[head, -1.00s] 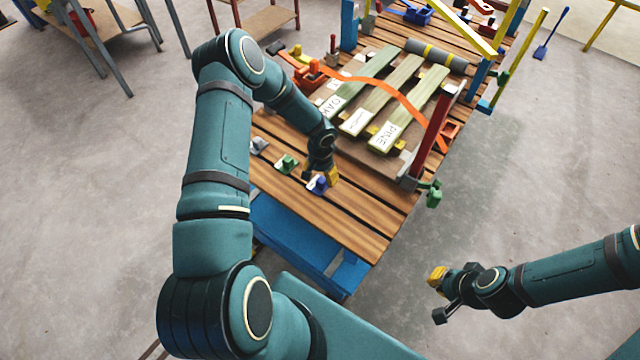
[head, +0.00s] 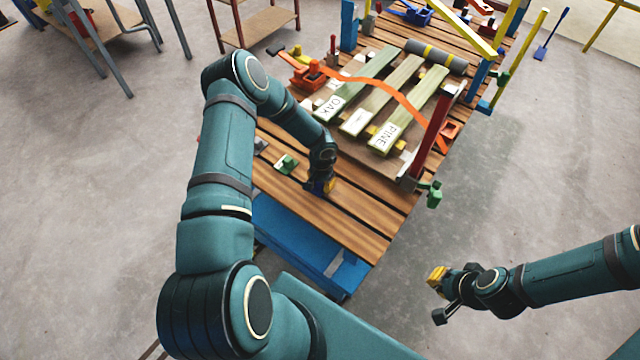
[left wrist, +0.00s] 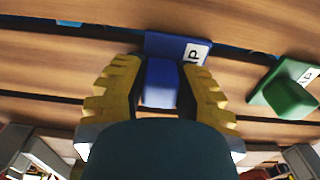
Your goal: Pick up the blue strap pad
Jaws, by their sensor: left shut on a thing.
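The blue strap pad (left wrist: 161,84) lies on the wooden slatted table top (head: 350,222) with a white label at its side. It stands between the yellow fingers of my left gripper (left wrist: 160,90) in the left wrist view. The left gripper is shut on its raised blue block, and the pad's base appears to rest on the slats. In the head view my left gripper (head: 321,188) largely hides the pad.
A green pad (head: 287,164) lies just left of the blue one, and also shows in the left wrist view (left wrist: 290,100). Behind are labelled boards (head: 395,105), an orange strap (head: 385,88) and a red post (head: 433,130). The front right table top is clear.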

